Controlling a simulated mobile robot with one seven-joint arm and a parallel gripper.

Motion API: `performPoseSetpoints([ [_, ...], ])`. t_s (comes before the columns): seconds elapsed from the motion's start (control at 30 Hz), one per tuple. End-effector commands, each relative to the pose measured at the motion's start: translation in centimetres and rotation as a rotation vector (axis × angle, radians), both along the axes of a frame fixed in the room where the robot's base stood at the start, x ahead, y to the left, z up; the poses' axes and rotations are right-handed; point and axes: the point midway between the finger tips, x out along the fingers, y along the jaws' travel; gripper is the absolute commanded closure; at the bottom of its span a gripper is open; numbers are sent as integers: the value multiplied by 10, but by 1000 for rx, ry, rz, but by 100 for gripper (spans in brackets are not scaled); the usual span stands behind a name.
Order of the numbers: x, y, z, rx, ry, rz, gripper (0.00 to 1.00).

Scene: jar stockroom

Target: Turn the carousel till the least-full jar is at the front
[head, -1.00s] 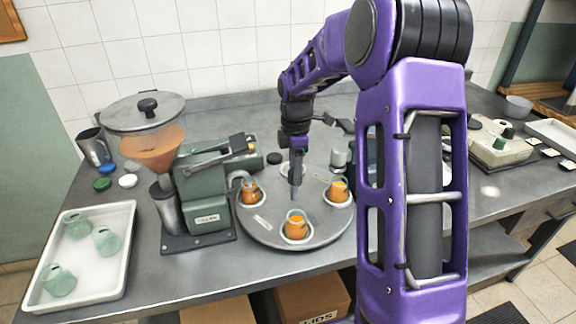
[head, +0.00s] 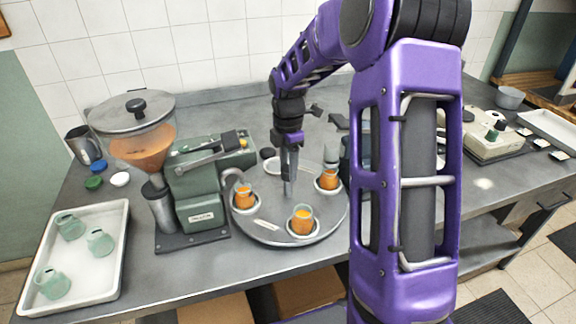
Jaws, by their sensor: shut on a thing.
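The carousel (head: 288,233) is a round grey turntable on the bench, right of the green machine. Jars with orange contents stand in white rings on it: a front jar (head: 302,219) slightly right of centre, a left jar (head: 244,196) and a right jar (head: 328,179). The front jar has clear glass above its orange fill; the other levels are too small to compare surely.
A green machine with an orange-filled hopper (head: 140,148) stands close on the carousel's left. A white tray (head: 122,235) holds empty greenish jars at the far left. Loose lids (head: 94,182) lie behind it. A scale-like device (head: 490,140) stands at the right.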

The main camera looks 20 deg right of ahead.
Motion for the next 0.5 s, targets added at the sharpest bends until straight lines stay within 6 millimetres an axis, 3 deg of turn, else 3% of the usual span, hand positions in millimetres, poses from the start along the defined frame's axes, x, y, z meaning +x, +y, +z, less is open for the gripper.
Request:
performPoseSetpoints([
  [0.27, 0, 1, 0, 1, -1, 2, 100],
  [0.3, 0, 1, 0, 1, -1, 1, 50],
  [0.43, 0, 1, 0, 1, -1, 1, 27],
  [0.5, 0, 1, 0, 1, -1, 1, 24],
])
